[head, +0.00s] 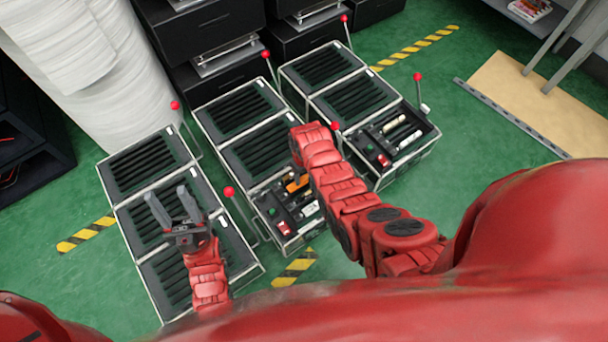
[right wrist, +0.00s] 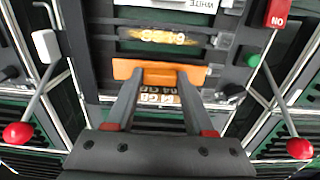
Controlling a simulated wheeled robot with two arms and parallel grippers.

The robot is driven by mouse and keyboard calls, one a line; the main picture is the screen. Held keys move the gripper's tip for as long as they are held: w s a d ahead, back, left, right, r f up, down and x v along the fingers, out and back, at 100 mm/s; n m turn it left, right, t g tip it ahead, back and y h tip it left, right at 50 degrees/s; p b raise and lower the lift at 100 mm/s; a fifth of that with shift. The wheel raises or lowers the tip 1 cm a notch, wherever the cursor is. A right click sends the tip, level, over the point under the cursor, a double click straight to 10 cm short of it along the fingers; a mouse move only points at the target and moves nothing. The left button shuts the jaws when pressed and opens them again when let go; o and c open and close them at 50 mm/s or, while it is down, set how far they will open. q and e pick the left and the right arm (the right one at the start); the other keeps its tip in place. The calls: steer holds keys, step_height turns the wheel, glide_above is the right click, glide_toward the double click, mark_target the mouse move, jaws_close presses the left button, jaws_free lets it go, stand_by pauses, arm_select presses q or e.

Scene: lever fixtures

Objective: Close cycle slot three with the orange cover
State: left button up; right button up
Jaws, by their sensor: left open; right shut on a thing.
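The orange cover (right wrist: 130,69) is between the fingertips of my right gripper (right wrist: 159,76), which is shut on it, in the right wrist view. It sits over a dark panel beside a slot with a yellow strip of upside-down digits (right wrist: 150,37). In the head view the orange cover (head: 297,183) shows above the open near compartment (head: 284,205) of the middle fixture; my right arm partly hides it. I cannot tell whether the cover touches the panel. My left gripper (head: 173,208) is open and empty above the left fixture (head: 160,270).
The right fixture (head: 400,135) also has an open near compartment with several slots. Levers with red knobs (head: 229,191) stand beside the fixtures. In the wrist view, a red switch (right wrist: 279,12), a green button (right wrist: 253,60) and red lever knobs (right wrist: 299,148) surround the panel.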

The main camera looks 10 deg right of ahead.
stand_by(0.4)
steer(key=shift+f, duration=0.25)
steer(key=shift+f, duration=0.3)
steer(key=shift+f+b, duration=0.6)
steer(key=shift+b, duration=0.05)
steer(key=o, duration=1.4)
steer(key=shift+c, duration=0.2)
step_height(320, 180, up, 17)
steer(key=p, duration=0.4)
steer(key=shift+r+p, duration=0.2)
steer(key=shift+p, duration=0.15)
